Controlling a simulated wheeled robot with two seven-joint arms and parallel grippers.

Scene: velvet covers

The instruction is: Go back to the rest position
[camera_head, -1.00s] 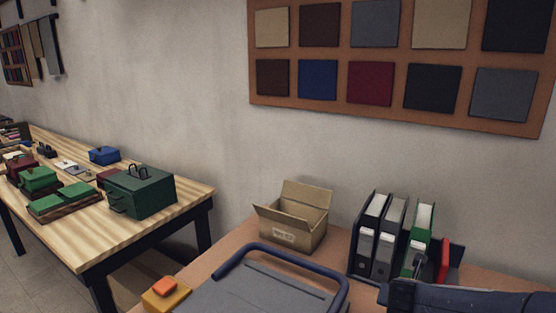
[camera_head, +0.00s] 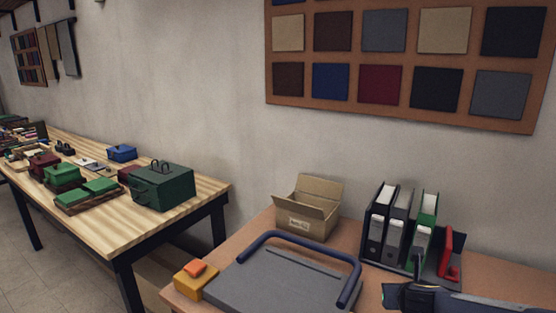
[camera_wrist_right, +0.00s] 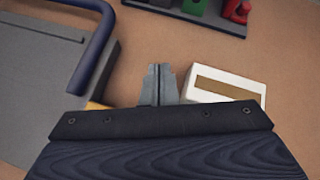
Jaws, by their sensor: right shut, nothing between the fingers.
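My right gripper (camera_wrist_right: 159,72) shows in the right wrist view with its grey fingers together and nothing between them. It is over the brown table top (camera_wrist_right: 145,45), beside a white box with a brown strip (camera_wrist_right: 226,89). In the head view my dark blue right arm shows at the bottom right edge; its fingers cannot be made out there. My left gripper is in neither view.
The near table holds a grey board (camera_head: 275,283) with a blue handle, an open cardboard box (camera_head: 308,207), binders (camera_head: 379,225), a red object (camera_head: 451,252) and a yellow block (camera_head: 196,280). Another table (camera_head: 105,233) at left bears a green box (camera_head: 163,188) and other items.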

